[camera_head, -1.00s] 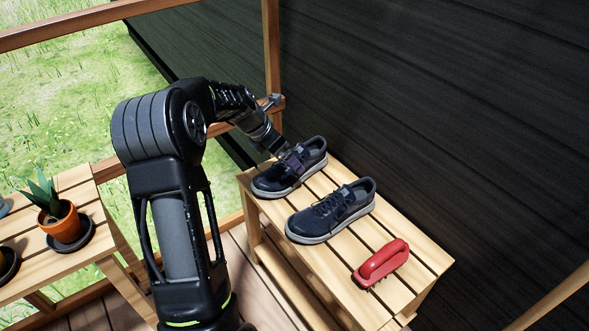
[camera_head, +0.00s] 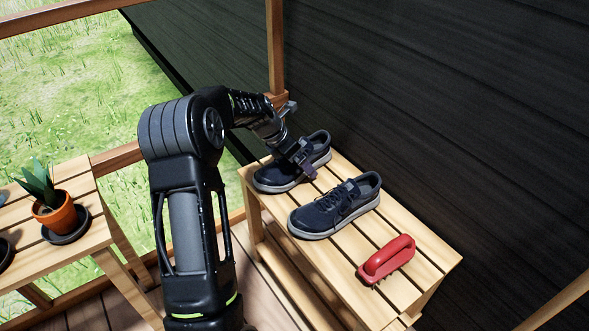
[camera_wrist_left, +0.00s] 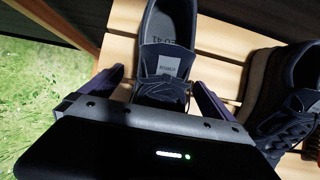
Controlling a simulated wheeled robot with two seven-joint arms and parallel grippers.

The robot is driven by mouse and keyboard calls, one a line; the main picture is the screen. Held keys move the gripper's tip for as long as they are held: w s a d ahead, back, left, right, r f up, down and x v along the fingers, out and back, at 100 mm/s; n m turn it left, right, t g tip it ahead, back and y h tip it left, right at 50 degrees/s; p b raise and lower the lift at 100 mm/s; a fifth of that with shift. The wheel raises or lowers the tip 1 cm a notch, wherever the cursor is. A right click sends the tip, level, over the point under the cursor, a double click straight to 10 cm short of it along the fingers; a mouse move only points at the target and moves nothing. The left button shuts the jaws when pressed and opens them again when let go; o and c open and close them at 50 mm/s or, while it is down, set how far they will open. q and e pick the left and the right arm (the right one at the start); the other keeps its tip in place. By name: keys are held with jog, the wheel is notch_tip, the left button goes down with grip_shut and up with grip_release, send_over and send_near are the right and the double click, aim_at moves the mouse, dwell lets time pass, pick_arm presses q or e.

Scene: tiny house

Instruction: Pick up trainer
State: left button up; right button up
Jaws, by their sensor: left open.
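Two dark navy trainers with pale soles stand on a slatted wooden bench. The far trainer (camera_head: 282,178) is at the bench's far left end. The near trainer (camera_head: 335,207) is beside it, closer to me. My left gripper (camera_head: 308,168) is over the far trainer, its fingers pointing down. In the left wrist view, my left gripper (camera_wrist_left: 160,92) is open, with one finger on each side of the far trainer's tongue and laces (camera_wrist_left: 162,68). Whether the fingers touch the shoe cannot be told. The near trainer (camera_wrist_left: 287,92) is just right of the right finger. My right gripper is not in view.
A red brush (camera_head: 387,259) lies on the bench (camera_head: 421,262) right of the near trainer. A dark plank wall (camera_head: 440,100) rises behind the bench. Another wooden stand (camera_head: 82,186) at left holds a potted plant (camera_head: 57,214).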

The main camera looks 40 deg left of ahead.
aim_at(306, 140)
pick_arm(q)
jog(key=shift+w+f, duration=0.2)
jog(key=shift+f, duration=0.15)
jog(key=shift+r, duration=0.1)
jog(key=c, duration=1.7)
jog(key=shift+r, duration=0.15)
notch_tip(306, 140, up, 10)
jog(key=p, duration=0.4)
